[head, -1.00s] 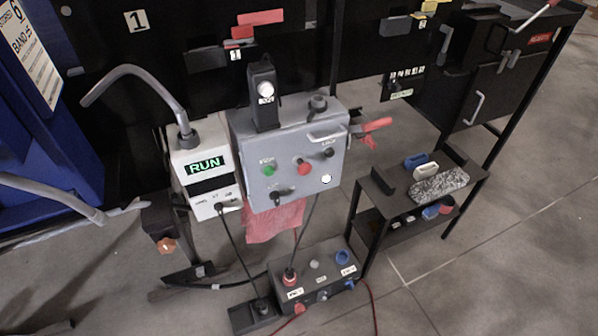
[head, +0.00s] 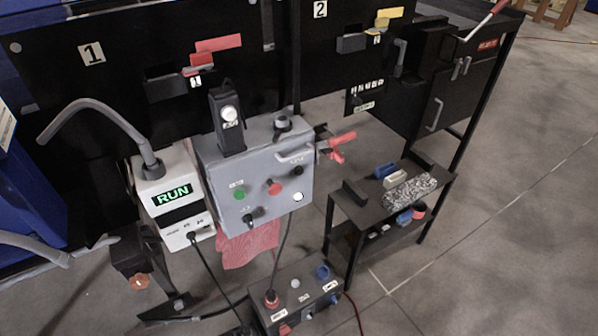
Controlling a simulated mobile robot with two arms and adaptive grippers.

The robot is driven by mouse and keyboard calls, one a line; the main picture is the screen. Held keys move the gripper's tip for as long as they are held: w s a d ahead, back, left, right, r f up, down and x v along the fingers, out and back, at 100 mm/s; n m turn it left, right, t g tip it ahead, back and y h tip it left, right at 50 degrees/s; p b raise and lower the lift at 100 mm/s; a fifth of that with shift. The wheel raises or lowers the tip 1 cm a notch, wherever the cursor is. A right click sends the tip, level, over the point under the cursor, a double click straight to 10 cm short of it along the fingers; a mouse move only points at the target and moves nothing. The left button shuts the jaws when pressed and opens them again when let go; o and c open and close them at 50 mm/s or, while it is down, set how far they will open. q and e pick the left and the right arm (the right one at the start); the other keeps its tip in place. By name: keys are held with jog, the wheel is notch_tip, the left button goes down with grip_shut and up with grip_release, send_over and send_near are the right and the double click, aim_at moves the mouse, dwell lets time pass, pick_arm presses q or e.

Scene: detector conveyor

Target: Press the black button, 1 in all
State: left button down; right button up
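A grey control box (head: 222,170) hangs left of centre in the head view. Its front carries a green button (head: 239,192), a red button (head: 274,187) and a small black round control (head: 297,171) at the upper right, which looks like the black button. A black knob (head: 253,215) sits at the lower left of the front and a white round part (head: 298,197) at the lower right. The labels are too small to read. Neither of my grippers shows in the view.
A white box (head: 168,190) with a green RUN display stands left of the control box. A dark button station (head: 288,312) sits low in front. A black two-tier stand (head: 343,212) with several small items is to the right. Grey floor (head: 500,230) is open at the right.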

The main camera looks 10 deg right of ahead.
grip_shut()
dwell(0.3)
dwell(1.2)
